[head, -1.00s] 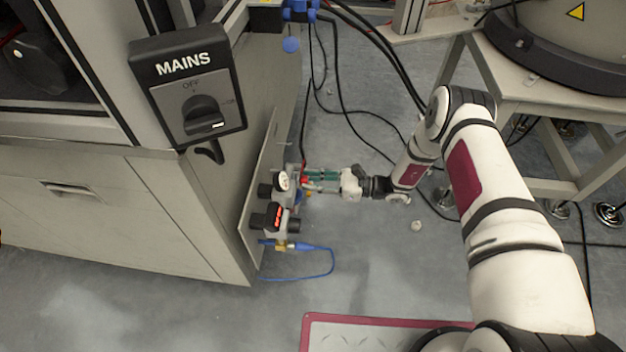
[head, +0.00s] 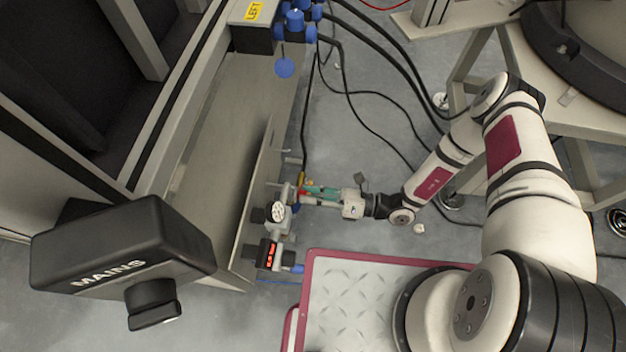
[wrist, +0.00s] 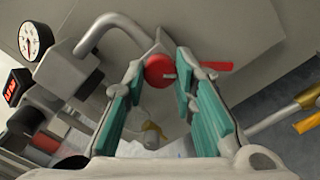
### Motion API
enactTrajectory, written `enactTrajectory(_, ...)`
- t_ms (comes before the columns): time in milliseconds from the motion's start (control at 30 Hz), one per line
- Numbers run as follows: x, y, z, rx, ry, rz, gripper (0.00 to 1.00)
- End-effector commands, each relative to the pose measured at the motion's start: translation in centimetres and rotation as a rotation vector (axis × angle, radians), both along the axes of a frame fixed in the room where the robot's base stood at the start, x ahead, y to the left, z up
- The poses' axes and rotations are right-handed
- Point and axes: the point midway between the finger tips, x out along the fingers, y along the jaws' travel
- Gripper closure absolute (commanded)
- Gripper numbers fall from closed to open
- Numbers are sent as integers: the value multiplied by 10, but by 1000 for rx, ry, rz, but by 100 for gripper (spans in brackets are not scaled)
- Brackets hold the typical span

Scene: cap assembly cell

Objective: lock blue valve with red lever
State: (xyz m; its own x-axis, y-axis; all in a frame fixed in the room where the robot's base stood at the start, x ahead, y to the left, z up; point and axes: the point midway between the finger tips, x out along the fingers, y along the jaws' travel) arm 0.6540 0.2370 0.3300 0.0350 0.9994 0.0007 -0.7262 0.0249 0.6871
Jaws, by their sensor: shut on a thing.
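A red lever (wrist: 216,66) with a round red hub (wrist: 160,70) sits on a grey fitting in the wrist view, its handle pointing right. My gripper (wrist: 160,62) has its teal fingers on either side of the hub and is shut on the red lever at that hub. In the head view my gripper (head: 312,191) is at the low panel beside the cabinet, and the lever is small there and mostly hidden by the fingers. No blue valve body shows in the wrist view. A small blue part (head: 297,268) shows low on the panel in the head view.
A dial gauge (wrist: 34,40) and a red digital display (wrist: 17,87) are left of my gripper. A yellow-orange lever (wrist: 308,112) lies to the right. The MAINS switch box (head: 122,262) juts out at lower left.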

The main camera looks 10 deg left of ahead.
Motion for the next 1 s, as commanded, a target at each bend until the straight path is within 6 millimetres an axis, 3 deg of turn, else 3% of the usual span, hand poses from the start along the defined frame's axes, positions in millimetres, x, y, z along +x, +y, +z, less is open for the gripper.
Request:
enactTrajectory(600, -2, -1, -2, 16, 565, 0, 100)
enactTrajectory(1000, -2, -1, -2, 22, 782, -1, 100)
